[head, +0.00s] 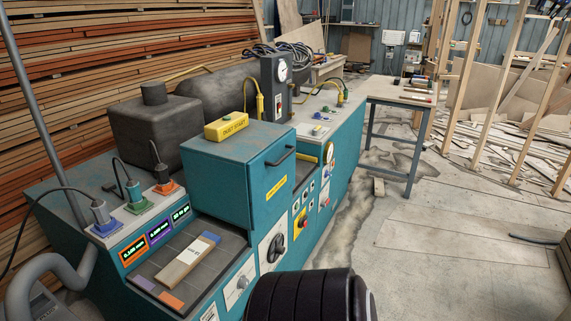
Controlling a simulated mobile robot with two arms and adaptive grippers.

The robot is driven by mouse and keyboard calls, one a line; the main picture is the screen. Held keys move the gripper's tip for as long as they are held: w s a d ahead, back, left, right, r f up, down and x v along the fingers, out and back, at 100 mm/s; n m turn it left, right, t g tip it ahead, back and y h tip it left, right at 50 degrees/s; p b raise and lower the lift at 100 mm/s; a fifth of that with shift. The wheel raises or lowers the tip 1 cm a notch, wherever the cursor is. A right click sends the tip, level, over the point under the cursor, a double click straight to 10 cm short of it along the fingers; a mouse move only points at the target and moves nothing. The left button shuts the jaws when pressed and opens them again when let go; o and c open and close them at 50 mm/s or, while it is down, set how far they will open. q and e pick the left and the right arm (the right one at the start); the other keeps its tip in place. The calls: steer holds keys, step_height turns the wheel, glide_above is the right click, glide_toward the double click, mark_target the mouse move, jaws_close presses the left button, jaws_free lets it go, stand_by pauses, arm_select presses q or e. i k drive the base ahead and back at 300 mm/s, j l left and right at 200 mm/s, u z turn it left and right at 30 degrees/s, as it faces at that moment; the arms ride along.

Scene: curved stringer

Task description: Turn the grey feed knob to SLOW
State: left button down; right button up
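A small grey knob (242,282) sits on a pale plate low on the teal machine's front, below the dark tray. It may be the feed knob, but its labels and pointer are too small to read. A larger black rotary handle (276,248) sits on a white plate to its right. Neither of my grippers is visible, and nothing is seen touching the knob. A black ribbed cylinder at the bottom edge, which looks like part of my arm, hides some of the floor and lower front.
The teal machine (225,170) fills the left and centre. Its front has a drawer-like box with a handle (279,157), a red button on yellow (301,222) and several small controls. A grey hose (45,268) is at lower left. Open floor (455,255) lies right, with a workbench (401,93) behind.

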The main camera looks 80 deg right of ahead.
mark_target(244, 283)
steer(key=z, duration=2.15)
steer(key=i+l+u, duration=0.5)
steer(key=l, duration=0.4)
steer(key=i+j, duration=0.05)
steer(key=i, duration=0.05)
